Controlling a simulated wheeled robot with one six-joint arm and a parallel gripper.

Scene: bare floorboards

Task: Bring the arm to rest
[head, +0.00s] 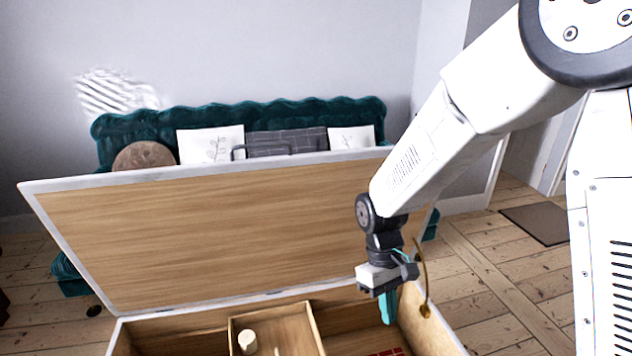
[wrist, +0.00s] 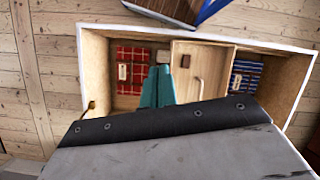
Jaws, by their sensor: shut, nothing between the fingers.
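My gripper (head: 388,306) hangs at the end of my arm with its teal fingers pointing down, over the right part of an open wooden chest (head: 440,335). The fingers are shut with nothing between them. In the wrist view the closed teal fingers (wrist: 157,88) show in front of the chest's interior, near a red checked cloth (wrist: 131,66). My arm comes down from the upper right in the head view, bent at the wrist.
The chest's raised wooden lid (head: 215,235) stands behind my gripper. A wooden tray (wrist: 201,70) sits inside the chest, beside a blue striped cloth (wrist: 245,75). A pale cylinder (head: 248,341) is in the tray.

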